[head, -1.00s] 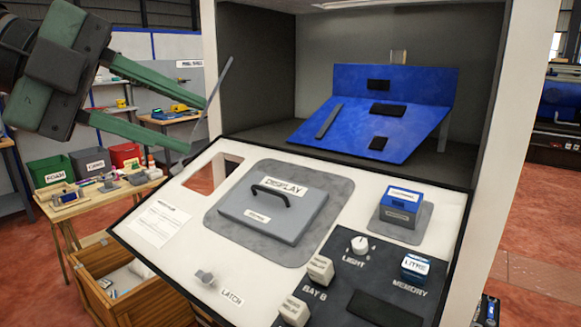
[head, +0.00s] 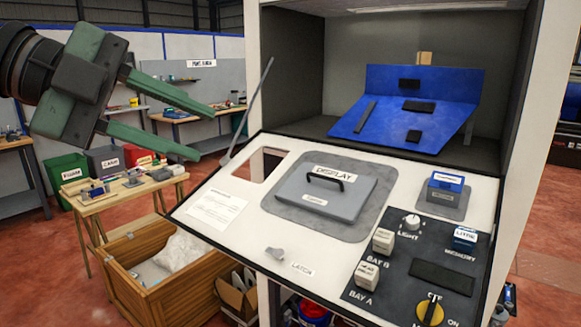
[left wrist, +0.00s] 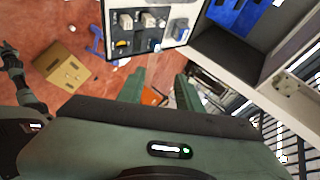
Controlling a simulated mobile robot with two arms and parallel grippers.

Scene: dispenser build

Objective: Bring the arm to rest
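My left gripper (head: 205,130) is at the upper left of the head view, raised beside the dispenser cabinet. Its two green fingers are spread apart with nothing between them. In the left wrist view its fingers (left wrist: 158,88) also stand apart and empty. The dispenser panel (head: 232,238) slopes in front of the cabinet, with a grey DISPLAY lid (head: 322,200) with a black handle on it. The left gripper is to the left of the panel and appears clear of it. My right gripper is not recognisable in the head view.
A blue fixture (head: 440,85) stands inside the cabinet. The panel carries a latch (head: 275,254), a light knob (head: 412,221), white blocks and a yellow knob (head: 430,310). A wooden crate (head: 185,285) and a small table (head: 120,197) stand left of the panel.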

